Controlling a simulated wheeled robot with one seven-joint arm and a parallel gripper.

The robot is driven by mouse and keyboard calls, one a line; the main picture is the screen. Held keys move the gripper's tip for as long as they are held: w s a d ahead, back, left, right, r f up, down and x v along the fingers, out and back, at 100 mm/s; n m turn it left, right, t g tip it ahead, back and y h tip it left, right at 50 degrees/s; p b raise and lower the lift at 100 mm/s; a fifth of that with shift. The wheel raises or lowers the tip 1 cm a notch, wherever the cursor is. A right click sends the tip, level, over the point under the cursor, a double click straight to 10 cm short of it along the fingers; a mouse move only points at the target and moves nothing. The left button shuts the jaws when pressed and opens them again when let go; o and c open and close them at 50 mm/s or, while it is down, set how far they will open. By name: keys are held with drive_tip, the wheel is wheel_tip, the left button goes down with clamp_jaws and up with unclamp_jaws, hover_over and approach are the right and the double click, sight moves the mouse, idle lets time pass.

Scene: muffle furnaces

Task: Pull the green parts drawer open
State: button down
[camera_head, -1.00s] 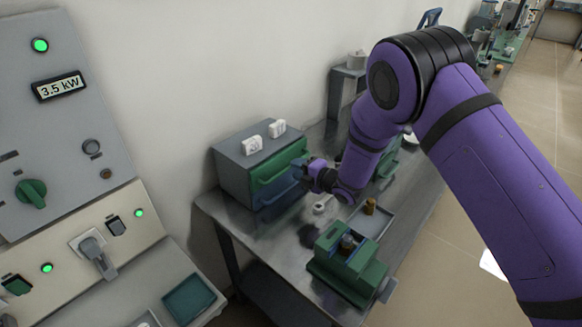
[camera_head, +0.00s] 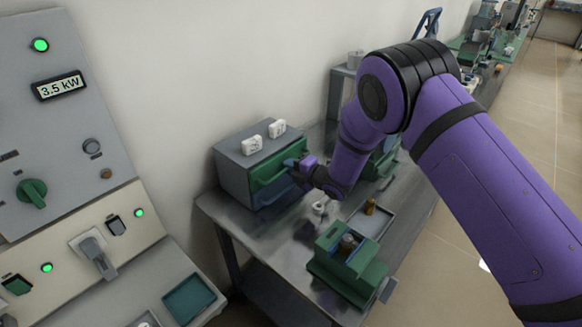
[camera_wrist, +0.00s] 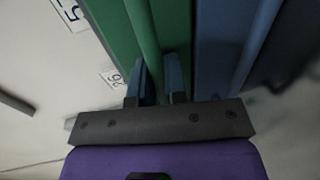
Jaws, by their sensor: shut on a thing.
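The grey cabinet (camera_head: 232,168) stands on the metal bench against the wall. The green parts drawer (camera_head: 284,159) is its upper drawer, with a long green bar handle; it looks flush with the cabinet. A blue drawer (camera_head: 272,193) is below it. My gripper (camera_head: 294,165) is at the right end of the green drawer's front. In the wrist view, the two fingers of my gripper (camera_wrist: 157,80) straddle the green handle (camera_wrist: 143,35) and are shut on it. The blue drawer (camera_wrist: 212,45) is beside them there. My gripper hides part of the drawer front in the head view.
Two white labelled blocks sit on the cabinet top, one of them a white tag (camera_head: 252,145). A green fixture (camera_head: 345,265) and a grey tray (camera_head: 372,222) with a brown piece stand in front on the bench. A control panel (camera_head: 70,120) is at the left.

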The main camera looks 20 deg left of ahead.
drive_tip(key=f+v, duration=0.2)
drive_tip(key=v, duration=0.9)
drive_tip(key=shift+d, duration=0.4)
drive_tip(key=shift+s, duration=0.15)
drive_tip(key=c, duration=1.2)
unclamp_jaws()
drive_tip(key=v, duration=1)
drive_tip(key=shift+s+d, duration=0.15)
drive_tip(key=shift+d, duration=0.2)
